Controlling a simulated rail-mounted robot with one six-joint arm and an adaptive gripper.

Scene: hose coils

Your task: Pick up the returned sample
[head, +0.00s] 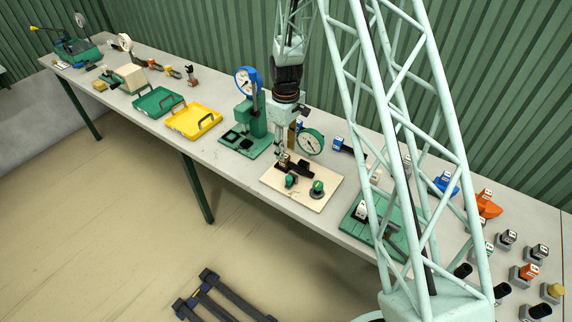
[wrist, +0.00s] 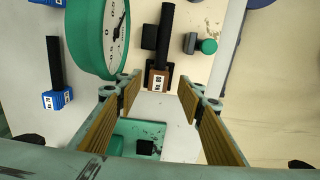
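A black hose sample with a brown, white-labelled end block (wrist: 157,80) lies on the beige plate (wrist: 205,72) in the wrist view. Nothing I see marks it as the returned one. In the head view its black part (head: 303,168) shows beside my gripper (head: 281,156), which is low over the plate's back edge. In the wrist view my gripper (wrist: 159,97) is open, its two yellow-padded fingers well apart. The brown block lies just beyond the fingertips, in line with the gap. I see no clear contact. Another black sample with a blue end (wrist: 57,98) lies at the left.
A green-rimmed gauge (head: 310,142) stands close behind my gripper, and a green press with a blue gauge (head: 247,82) stands left. Green knobs (head: 317,187) rise from the plate. Yellow (head: 194,122) and green (head: 157,103) trays lie further left. Several capped fittings crowd the right.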

